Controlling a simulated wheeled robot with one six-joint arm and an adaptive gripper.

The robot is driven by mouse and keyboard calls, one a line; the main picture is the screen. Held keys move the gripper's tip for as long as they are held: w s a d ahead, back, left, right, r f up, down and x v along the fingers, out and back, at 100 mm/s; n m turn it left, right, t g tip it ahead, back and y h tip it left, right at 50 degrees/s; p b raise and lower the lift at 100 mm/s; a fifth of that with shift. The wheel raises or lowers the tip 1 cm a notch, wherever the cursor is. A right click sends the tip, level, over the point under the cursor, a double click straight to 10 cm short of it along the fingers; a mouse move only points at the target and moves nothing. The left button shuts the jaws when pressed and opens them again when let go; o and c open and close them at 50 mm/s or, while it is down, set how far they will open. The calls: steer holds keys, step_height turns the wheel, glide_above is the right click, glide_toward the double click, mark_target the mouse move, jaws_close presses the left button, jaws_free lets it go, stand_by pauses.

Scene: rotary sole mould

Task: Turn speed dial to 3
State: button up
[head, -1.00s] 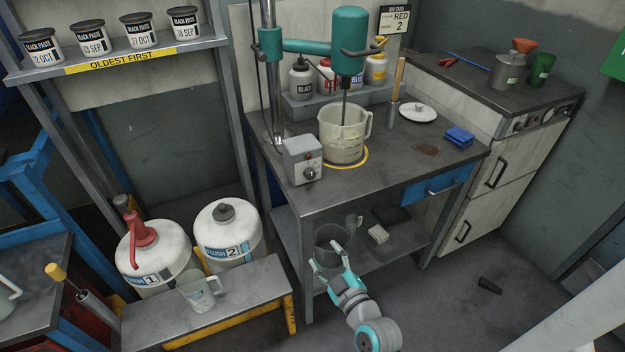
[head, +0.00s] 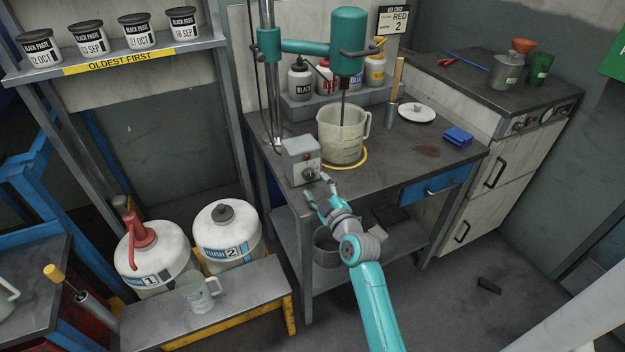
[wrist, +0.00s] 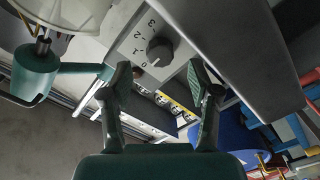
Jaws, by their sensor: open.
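The speed dial (head: 310,174) is a dark round knob on the front of a grey control box (head: 300,152) at the table's front left corner. In the wrist view the dial (wrist: 159,51) shows on a light plate with the marks 0, 1, 2 and 3 in an arc beside it. I cannot tell surely which mark it points at. My gripper (head: 318,187) is open just in front of the dial. In the wrist view its fingers (wrist: 158,78) are apart, with the dial just beyond the gap between the tips, apparently untouched.
A beaker (head: 342,136) stands under the teal mixer (head: 347,40) behind the box. A bench (head: 240,292) with a clear jug (head: 198,294) is at the lower left, before two white drums. A blue sponge (head: 458,136) lies on the table's right side.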

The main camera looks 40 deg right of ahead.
mark_target(311, 177)
steer(key=shift+x, duration=1.9)
steer(key=c, duration=1.2)
